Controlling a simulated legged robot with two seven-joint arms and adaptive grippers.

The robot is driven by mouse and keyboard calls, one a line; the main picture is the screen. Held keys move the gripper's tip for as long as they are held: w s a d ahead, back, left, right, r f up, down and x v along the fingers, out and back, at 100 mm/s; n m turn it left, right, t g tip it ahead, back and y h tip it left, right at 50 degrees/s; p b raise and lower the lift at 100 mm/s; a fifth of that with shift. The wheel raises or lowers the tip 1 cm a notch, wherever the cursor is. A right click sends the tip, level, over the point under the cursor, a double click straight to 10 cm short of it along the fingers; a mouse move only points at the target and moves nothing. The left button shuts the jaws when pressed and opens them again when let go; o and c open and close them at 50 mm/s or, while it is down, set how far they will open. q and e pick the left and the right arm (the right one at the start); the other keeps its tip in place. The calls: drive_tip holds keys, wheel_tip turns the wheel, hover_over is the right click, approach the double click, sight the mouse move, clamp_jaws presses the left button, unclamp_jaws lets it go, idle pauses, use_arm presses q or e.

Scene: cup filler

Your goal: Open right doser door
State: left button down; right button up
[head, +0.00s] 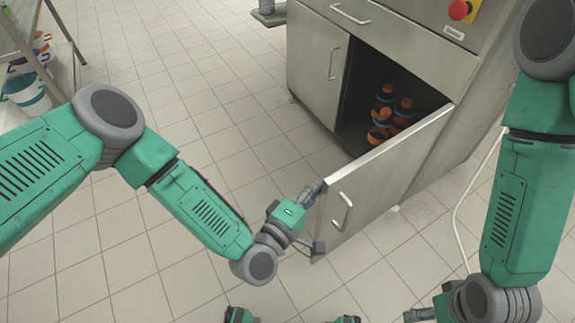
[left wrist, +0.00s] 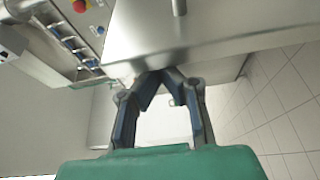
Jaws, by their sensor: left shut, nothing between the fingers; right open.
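The right doser door (head: 375,190) is a steel cabinet door with a bar handle (head: 342,212). It stands swung open, and the dark inside of the cabinet shows behind it. My left gripper (head: 316,190) is shut and empty at the door's free left edge; whether it touches the door is unclear. In the left wrist view its fingers (left wrist: 158,78) meet at the tips close to a steel panel (left wrist: 215,35). My right gripper (head: 420,314) is low at the bottom right, apart from the door, only partly in view.
Several orange and dark bottles (head: 383,115) stand inside the cabinet. The closed left door (head: 318,65) is beside the opening. A red button (head: 459,10) is at the top right.

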sight(326, 196)
use_arm(q)
drive_tip(key=s+d, duration=0.1)
drive_tip(key=s, duration=0.1)
drive_tip(key=shift+s+d, duration=0.3)
drive_tip(key=shift+d, duration=0.05)
drive_tip(key=shift+s+d, duration=0.25)
drive_tip(key=shift+s, duration=0.5)
drive_tip(key=shift+d, duration=0.45)
